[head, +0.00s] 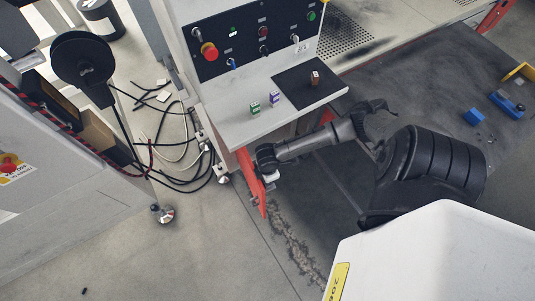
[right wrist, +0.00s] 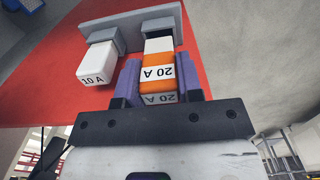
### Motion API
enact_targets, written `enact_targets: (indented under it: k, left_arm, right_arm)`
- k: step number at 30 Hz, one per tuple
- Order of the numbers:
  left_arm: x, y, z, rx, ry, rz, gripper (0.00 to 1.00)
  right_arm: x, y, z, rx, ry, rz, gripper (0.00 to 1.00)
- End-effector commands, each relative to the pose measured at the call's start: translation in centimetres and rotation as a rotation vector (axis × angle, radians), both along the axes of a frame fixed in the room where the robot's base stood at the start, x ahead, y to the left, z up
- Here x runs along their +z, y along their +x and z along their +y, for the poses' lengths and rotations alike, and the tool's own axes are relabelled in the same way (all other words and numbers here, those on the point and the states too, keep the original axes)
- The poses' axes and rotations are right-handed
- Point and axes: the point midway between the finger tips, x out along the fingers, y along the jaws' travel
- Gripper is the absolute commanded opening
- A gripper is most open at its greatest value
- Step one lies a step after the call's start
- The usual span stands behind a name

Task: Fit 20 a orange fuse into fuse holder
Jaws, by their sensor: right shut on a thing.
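In the right wrist view, my right gripper (right wrist: 157,88) has its purple fingers shut on the orange fuse (right wrist: 158,62), which has white bands reading "20 A". The fuse's far end points at the dark opening of the right-hand fuse holder (right wrist: 160,24) on the red panel (right wrist: 45,70). I cannot tell whether its tip is inside or just in front. In the head view, my right gripper (head: 265,160) is at the red panel (head: 245,172), below the shelf. The held fuse is hidden there. My left gripper is not in view.
A white "10 A" fuse (right wrist: 97,64) sits in the neighbouring holder, close left of the held fuse. Green (head: 255,107), purple (head: 274,97) and brown (head: 315,78) blocks stand on the shelf (head: 225,122) above. Loose cables (head: 180,150) lie on the floor at left.

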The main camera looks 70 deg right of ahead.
Motion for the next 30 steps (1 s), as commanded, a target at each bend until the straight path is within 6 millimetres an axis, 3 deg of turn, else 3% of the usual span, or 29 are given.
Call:
enact_targets:
  k: [30]
  left_arm:
    - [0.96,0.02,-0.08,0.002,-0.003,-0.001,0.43]
  right_arm:
    - [0.07,0.01,0.00,0.000,0.000,0.000,0.10]
